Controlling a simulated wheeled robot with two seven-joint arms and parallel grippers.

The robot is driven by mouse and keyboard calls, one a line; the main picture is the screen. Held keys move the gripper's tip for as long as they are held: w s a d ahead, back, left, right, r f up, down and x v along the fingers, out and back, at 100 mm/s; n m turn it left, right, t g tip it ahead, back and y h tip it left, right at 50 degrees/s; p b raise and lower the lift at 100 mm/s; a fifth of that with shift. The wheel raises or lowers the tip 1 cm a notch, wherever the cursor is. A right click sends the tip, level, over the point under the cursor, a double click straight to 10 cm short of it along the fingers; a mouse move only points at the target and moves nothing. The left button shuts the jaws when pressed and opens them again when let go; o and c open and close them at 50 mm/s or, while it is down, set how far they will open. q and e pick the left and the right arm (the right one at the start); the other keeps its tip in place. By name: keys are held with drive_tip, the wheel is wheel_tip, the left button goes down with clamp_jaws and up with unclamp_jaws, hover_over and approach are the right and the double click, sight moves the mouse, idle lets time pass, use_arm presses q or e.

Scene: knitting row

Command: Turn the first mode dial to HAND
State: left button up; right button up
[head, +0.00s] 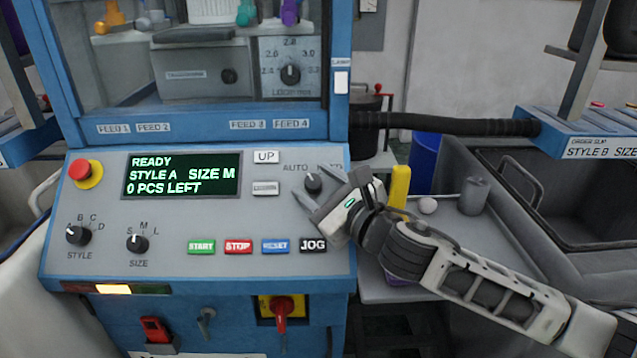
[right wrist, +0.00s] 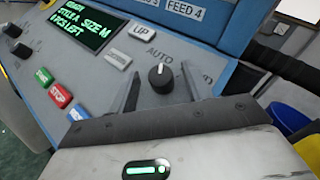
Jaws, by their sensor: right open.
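The mode dial (head: 314,183) is a black knob on the grey sloped panel of the blue machine, right of the display. Its white mark points up and left towards the AUTO label (head: 295,167). The HAND label is mostly hidden behind my right gripper in the head view; its last letters show in the right wrist view. My right gripper (head: 309,182) is open, its two fingers reaching to either side of the dial. In the right wrist view the dial (right wrist: 161,78) sits between the fingers, with gaps on both sides. My left gripper is not in view.
Near the dial are the UP key (head: 266,157), a small grey labelled key (head: 265,188) and the JOG button (head: 313,245). START, STOP and RESET buttons line the panel below. The display (head: 184,174) reads READY, STYLE A, SIZE M. A red emergency button (head: 84,171) is far left.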

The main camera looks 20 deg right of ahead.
drive_tip(key=c, duration=1)
drive_tip(key=shift+o, duration=0.2)
drive_tip(key=shift+a+f+m, duration=0.1)
drive_tip(key=shift+m, duration=0.2)
drive_tip(key=shift+a+f+m+t+h+b, duration=0.1)
drive_tip(key=shift+m+t+h+b, duration=0.4)
drive_tip(key=shift+m+h, duration=0.6)
drive_tip(key=m+h, duration=0.1)
drive_tip(key=m+t+h, duration=0.1)
drive_tip(key=m+h, duration=0.3)
drive_tip(key=shift+a, duration=0.25)
drive_tip(key=m+g+h, duration=0.1)
drive_tip(key=m+h, duration=0.1)
drive_tip(key=m, duration=0.1)
drive_tip(key=m+h, duration=0.3)
drive_tip(key=m+g+h+p, duration=0.1)
drive_tip(key=m+h, duration=0.2)
drive_tip(key=shift+w+a+g, duration=0.1)
drive_tip(key=shift+a+g, duration=0.15)
drive_tip(key=shift+g, duration=0.05)
drive_tip(key=shift+m+h, duration=0.4)
drive_tip(key=shift+h, duration=0.1)
